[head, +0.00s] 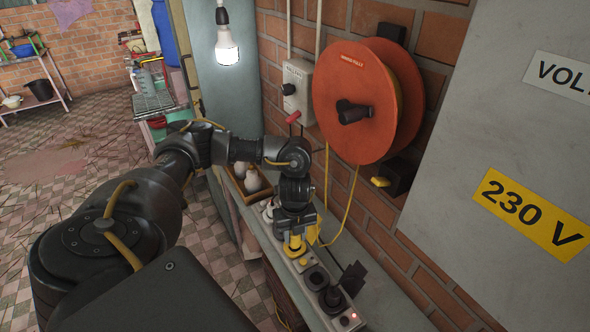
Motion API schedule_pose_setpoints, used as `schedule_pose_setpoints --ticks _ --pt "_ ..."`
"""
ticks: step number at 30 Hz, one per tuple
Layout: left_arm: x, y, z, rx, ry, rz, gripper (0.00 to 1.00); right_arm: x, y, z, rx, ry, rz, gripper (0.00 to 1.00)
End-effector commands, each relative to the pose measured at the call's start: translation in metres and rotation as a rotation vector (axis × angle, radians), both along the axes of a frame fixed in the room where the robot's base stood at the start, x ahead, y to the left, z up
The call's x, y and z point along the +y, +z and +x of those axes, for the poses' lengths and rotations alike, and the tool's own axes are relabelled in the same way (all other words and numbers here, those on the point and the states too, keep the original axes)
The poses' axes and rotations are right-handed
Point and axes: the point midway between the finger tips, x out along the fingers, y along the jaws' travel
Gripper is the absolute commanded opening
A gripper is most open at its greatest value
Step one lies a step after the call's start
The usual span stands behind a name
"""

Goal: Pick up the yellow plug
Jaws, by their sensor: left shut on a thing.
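The yellow plug (294,247) is at the power strip (307,266) on the narrow ledge below the cable reel. My left gripper (295,230) points down from above and is shut on the yellow plug. The gripper's fingers cover the plug's upper part. The plug's lower end is at the strip's surface; I cannot tell whether it is seated in a socket. A yellow cable (345,215) runs near the plug up toward the orange reel (352,100). My right gripper is out of view.
Black plugs (331,296) sit in the strip nearer to me, by a small red light. A wall box with a red handle (297,90) and the reel stand close to my left arm. A lit bulb (227,46) hangs above.

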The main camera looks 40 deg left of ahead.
Motion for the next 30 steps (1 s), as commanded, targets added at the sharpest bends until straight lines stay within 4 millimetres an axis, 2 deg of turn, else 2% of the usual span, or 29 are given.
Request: schedule_pose_setpoints --ticks 1,2,9,15,24,30 --pt "-0.006 0.016 -0.005 -0.005 -0.008 0.000 0.10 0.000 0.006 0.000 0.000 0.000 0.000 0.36" --pt "-0.009 0.022 -0.009 -0.005 -0.007 0.000 0.10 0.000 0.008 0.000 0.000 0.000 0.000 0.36" --pt "-0.044 0.038 -0.047 -0.001 -0.008 -0.001 0.10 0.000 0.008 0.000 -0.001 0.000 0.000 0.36" --pt "-0.061 0.048 -0.066 0.000 -0.005 0.000 0.10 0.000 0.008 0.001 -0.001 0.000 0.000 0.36" --pt "-0.069 0.053 -0.075 0.001 0.000 0.001 0.10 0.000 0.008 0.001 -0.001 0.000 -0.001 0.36" --pt "-0.075 0.053 -0.066 -0.001 0.077 -0.003 0.10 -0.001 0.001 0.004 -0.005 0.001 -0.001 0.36"
